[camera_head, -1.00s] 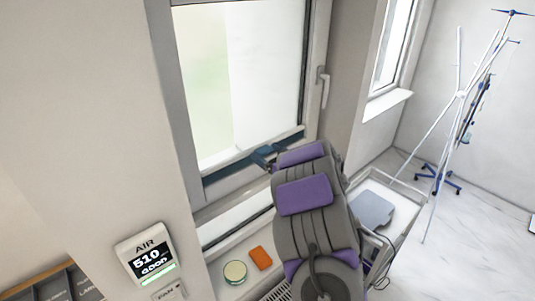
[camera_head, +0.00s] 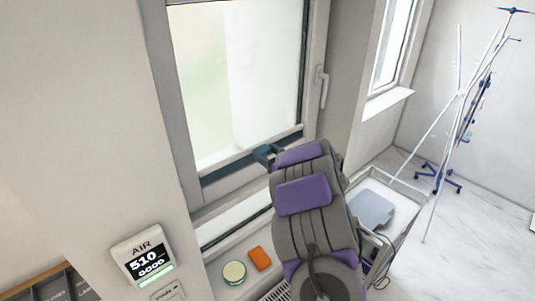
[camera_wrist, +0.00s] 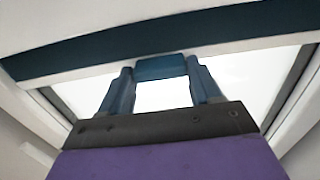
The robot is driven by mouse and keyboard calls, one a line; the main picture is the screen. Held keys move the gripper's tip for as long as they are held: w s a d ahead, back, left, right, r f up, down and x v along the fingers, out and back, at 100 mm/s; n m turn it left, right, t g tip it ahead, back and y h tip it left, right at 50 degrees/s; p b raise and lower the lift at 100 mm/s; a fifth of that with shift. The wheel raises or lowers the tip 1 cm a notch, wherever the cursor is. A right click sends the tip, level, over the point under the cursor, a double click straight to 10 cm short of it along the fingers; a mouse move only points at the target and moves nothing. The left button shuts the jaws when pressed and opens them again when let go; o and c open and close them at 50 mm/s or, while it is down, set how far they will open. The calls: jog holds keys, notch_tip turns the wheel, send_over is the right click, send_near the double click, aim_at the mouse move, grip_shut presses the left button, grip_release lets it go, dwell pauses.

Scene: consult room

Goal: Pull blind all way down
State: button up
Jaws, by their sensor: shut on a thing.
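The window blind shows as a dark blue band (camera_head: 224,171) with a pale edge, low across the large window. It also crosses the top of the wrist view (camera_wrist: 85,49). A small blue pull tab (camera_wrist: 160,67) sits at the band's lower edge there. My gripper (camera_wrist: 163,88) has its two blue fingers on either side of this tab and is shut on it. In the head view my gripper (camera_head: 265,153) is at the window's lower part, partly hidden by my grey and purple arm.
A sill below the window holds a round tin (camera_head: 234,273) and an orange block (camera_head: 260,258). An air monitor (camera_head: 142,257) is on the wall at left. A window handle (camera_head: 322,87) is right of the pane. A wheeled stand (camera_head: 440,178) stands at far right.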

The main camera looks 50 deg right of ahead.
notch_tip(320, 180, down, 4)
jog(key=shift+b, duration=0.75)
jog(key=o, duration=1.1)
jog(key=shift+c, duration=0.2)
jog(key=o, duration=0.5)
jog(key=shift+d, duration=0.2)
jog(key=shift+c, duration=0.2)
jog(key=shift+a, duration=0.1)
jog(key=s+a+b, duration=0.1)
jog(key=s+b, duration=0.1)
jog(key=s, duration=1.5)
jog(key=shift+s+a, duration=0.15)
jog(key=shift+a, duration=0.2)
